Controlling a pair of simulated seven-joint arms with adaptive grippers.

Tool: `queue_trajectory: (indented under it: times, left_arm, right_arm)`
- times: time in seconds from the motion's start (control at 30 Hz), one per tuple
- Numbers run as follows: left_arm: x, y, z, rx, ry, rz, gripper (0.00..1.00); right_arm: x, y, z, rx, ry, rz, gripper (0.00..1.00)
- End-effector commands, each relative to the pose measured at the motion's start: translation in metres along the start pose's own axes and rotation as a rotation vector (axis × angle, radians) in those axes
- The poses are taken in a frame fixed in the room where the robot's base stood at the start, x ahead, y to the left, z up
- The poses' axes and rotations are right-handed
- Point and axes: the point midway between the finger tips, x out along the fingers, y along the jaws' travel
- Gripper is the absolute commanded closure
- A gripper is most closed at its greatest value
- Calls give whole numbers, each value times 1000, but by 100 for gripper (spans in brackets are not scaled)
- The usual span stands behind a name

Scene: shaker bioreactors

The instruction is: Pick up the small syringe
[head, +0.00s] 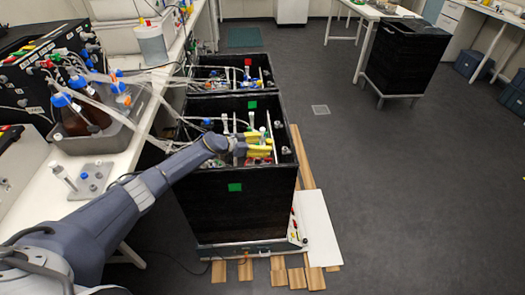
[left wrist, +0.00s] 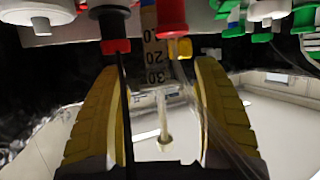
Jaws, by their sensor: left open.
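A syringe (left wrist: 152,48) with scale marks 10, 20 and 30 hangs upright in the left wrist view, its clear plunger below the barrel. My left gripper (left wrist: 158,78) is open, one yellow finger on each side of the syringe with gaps between. In the head view my left gripper (head: 258,146) is over the near black shaker box, among tubes and caps. I cannot clearly pick out the syringe there. A dark tube with a red collar (left wrist: 116,46) and a red cap (left wrist: 172,18) hang in front of the fingers in the left wrist view. My right gripper is not in view.
The near black box (head: 235,206) has high walls around the gripper. A second box (head: 215,78) stands behind it. A bench (head: 40,195) with bottles, tubing and a grey tray (head: 100,137) is on the left. Open floor lies to the right.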

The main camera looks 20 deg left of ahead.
Motion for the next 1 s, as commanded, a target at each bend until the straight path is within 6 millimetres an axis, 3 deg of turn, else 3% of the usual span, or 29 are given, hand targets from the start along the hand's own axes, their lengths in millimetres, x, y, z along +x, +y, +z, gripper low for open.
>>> queue_trajectory:
  times: [0.3, 0.87, 1.0]
  left_arm:
    - [2, 0, 0, 0, 0, 0, 33]
    - [2, 0, 0, 0, 0, 0, 98]
    - [2, 0, 0, 0, 0, 0, 100]
  right_arm:
    - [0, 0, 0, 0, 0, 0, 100]
    - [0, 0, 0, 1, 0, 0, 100]
    - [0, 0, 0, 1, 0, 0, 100]
